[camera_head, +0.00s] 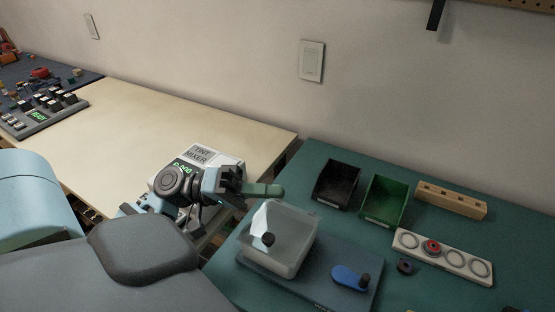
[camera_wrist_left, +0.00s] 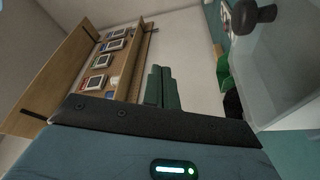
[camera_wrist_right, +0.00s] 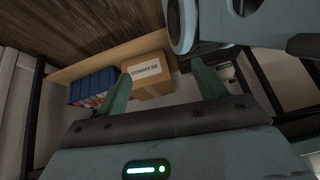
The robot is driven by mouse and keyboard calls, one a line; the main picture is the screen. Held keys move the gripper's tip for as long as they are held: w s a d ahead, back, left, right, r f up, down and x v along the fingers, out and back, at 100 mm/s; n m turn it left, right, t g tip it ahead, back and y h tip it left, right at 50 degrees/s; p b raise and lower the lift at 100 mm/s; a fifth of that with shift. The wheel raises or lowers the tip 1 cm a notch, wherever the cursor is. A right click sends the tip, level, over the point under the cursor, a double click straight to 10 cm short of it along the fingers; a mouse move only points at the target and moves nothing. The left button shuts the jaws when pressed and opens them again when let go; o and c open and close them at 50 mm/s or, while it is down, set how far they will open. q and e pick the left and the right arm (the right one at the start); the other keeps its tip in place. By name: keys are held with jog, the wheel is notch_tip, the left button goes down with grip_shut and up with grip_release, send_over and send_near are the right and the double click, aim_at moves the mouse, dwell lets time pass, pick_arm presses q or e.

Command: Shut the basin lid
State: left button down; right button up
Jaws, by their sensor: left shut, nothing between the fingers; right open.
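The clear basin (camera_head: 292,262) stands on a dark blue base plate in the head view. A translucent panel with a black knob (camera_head: 268,240) shows at it; it looks like the lid, but I cannot tell its exact tilt. The left wrist view shows the knob (camera_wrist_left: 253,15) and clear panel (camera_wrist_left: 280,75) at the right. My left gripper (camera_head: 279,190) is shut and empty, just above the basin's far rim; its fingers (camera_wrist_left: 163,74) are together. My right gripper (camera_wrist_right: 161,75) is open and empty, outside the head view.
A black bin (camera_head: 336,184) and a green bin (camera_head: 384,201) stand behind the basin. A blue lever (camera_head: 347,278) is on the plate's right. A tint mixer (camera_head: 215,155) is behind my left arm. A box marked bearings (camera_wrist_right: 148,75) is on a shelf ahead of my right gripper.

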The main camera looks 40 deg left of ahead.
aim_at(260, 236)
pick_arm(q)
jog(key=shift+s+d+f+b, duration=0.2)
jog(key=shift+s+f+b, duration=0.5)
jog(key=shift+s+f, duration=0.35)
jog(key=shift+s+d+f+b, duration=0.15)
jog(key=shift+s+f+b, duration=0.45)
jog(key=shift+f, duration=0.25)
